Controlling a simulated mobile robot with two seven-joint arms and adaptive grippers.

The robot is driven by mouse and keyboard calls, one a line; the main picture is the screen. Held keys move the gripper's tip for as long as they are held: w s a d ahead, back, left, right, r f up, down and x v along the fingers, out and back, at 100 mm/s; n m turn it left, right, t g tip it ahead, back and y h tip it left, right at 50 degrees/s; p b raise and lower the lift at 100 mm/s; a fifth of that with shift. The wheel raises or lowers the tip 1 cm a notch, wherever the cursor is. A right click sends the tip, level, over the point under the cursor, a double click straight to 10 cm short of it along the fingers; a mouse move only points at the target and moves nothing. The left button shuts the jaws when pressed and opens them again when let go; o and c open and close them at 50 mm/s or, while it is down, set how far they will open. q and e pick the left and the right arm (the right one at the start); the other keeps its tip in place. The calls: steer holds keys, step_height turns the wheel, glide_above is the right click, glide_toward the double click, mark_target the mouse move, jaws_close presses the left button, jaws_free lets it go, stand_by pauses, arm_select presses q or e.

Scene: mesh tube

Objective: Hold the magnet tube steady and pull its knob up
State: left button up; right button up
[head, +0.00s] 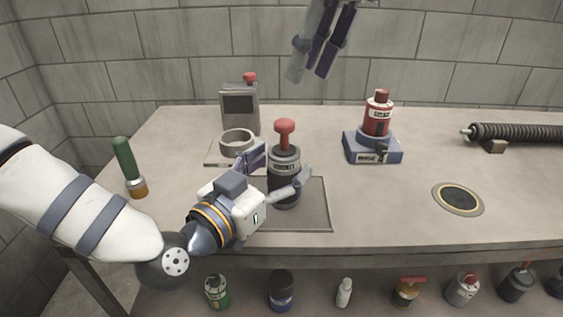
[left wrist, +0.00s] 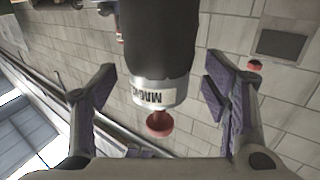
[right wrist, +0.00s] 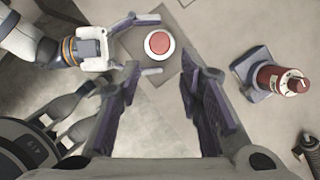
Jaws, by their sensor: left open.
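The magnet tube (head: 285,177) is a dark cylinder with a pale label band and a red knob (head: 285,133) on top. It stands upright on a grey mat (head: 315,215) on the table. My left gripper (head: 278,172) is open, with its fingers on either side of the tube. In the left wrist view the tube (left wrist: 158,60) lies between the fingers with gaps at both sides. My right gripper (head: 310,75) is high above the table behind the tube. In the right wrist view its fingers (right wrist: 160,100) are apart and empty, and the knob (right wrist: 159,43) shows beyond them.
A grey box (head: 240,110) with a red knob and a ring (head: 236,142) stand behind left. A green-handled tool (head: 126,160) is at left. A red bottle on a blue base (head: 372,148) and a dark coil (head: 515,132) are at right. Several bottles stand below the front edge.

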arm_select(q)
steer(key=shift+x, duration=1)
